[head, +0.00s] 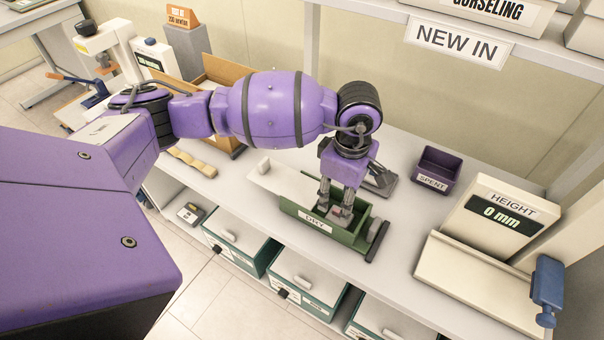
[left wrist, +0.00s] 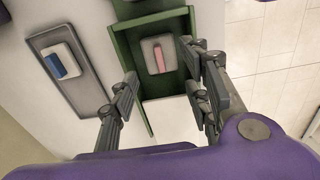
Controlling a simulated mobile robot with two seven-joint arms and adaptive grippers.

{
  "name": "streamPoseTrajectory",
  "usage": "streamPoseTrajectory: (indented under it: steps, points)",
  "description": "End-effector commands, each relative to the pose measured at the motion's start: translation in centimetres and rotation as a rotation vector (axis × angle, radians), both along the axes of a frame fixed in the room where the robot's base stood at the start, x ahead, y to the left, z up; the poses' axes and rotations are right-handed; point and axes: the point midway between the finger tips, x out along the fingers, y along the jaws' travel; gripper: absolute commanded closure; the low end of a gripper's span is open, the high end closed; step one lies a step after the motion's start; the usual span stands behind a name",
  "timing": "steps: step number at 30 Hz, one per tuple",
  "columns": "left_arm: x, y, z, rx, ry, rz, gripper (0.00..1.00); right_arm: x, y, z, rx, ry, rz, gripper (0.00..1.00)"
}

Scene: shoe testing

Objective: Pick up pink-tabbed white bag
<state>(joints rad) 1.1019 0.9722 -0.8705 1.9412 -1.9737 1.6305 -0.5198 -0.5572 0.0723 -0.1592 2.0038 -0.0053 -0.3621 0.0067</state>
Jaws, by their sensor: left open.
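The pink-tabbed white bag lies flat inside a green tray; in the left wrist view the bag (left wrist: 148,58) shows as a pale pouch with a pink strip. The green tray (head: 350,236) has a label reading DRY on its front in the head view; its wall also shows in the left wrist view (left wrist: 121,62). My left gripper (head: 335,212) points down over the tray. In the head view the gripper hides most of the bag. My right gripper is in neither view.
A grey tray with a blue and white item (left wrist: 66,62) lies beside the green tray. A purple SPENT bin (head: 437,172) and a HEIGHT gauge (head: 492,222) stand to the right. Drawers (head: 305,278) sit below the bench. A shelf with a NEW IN sign (head: 457,43) overhangs the back.

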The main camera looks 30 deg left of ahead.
Motion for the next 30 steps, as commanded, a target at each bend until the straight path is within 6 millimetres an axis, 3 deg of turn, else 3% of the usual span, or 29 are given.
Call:
streamPoseTrajectory:
  steps: [10,20,24,30]
  points:
    - [0.1,-0.3,-4.8,-0.003,0.002,0.001,0.56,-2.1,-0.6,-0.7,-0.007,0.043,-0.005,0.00]
    - [-0.1,-0.3,-5.9,-0.004,0.007,-0.001,0.56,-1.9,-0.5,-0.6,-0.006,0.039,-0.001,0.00]
    - [-0.2,-0.3,-6.0,-0.004,0.010,-0.002,0.77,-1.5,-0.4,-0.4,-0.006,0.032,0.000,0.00]
    - [-0.3,-0.4,-6.2,-0.004,0.013,-0.001,0.79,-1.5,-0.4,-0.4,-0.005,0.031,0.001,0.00]
